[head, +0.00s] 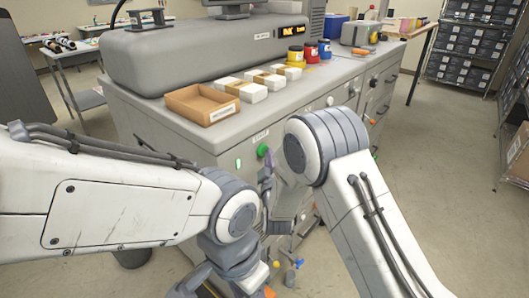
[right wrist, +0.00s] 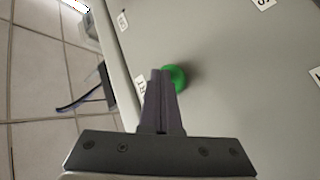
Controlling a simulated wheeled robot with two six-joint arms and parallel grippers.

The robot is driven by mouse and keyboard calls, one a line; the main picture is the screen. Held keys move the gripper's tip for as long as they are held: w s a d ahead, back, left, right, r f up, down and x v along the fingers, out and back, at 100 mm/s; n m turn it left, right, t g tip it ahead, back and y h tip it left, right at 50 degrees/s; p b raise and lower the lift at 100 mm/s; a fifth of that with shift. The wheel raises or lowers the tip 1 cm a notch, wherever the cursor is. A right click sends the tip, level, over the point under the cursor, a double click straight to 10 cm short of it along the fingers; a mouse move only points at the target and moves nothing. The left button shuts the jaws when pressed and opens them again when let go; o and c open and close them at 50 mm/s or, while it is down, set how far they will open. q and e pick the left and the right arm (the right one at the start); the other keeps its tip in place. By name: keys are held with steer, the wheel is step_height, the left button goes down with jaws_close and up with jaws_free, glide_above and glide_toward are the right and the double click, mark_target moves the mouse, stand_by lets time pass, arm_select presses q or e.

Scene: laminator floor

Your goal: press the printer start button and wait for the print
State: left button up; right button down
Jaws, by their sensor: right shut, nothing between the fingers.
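The green round button (head: 262,150) is on the front panel of the grey machine cabinet (head: 200,140), under a small white label. It also shows in the right wrist view (right wrist: 175,78), partly behind my fingertips. My right gripper (head: 266,172) is shut and empty, with its fingertips (right wrist: 160,75) at the button's edge. I cannot tell whether they touch it or whether it is pressed in. The printer (head: 190,50) on top has a small lit display (head: 292,31). My left arm comes in from the left; its gripper cannot be made out.
A cardboard tray (head: 202,103), several white packs (head: 253,93) and ink jars (head: 295,56) stand on the cabinet top. A shelf of dark bins (head: 470,45) stands at the back right.

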steer(key=shift+s+d, duration=0.45)
steer(key=shift+d, duration=0.1)
steer(key=shift+d, duration=0.1)
steer(key=s+d, duration=0.1)
steer(key=d, duration=0.1)
steer(key=s+d+b, duration=0.1)
steer(key=s+d, duration=0.1)
steer(key=shift+a, duration=0.1)
stand_by(0.6)
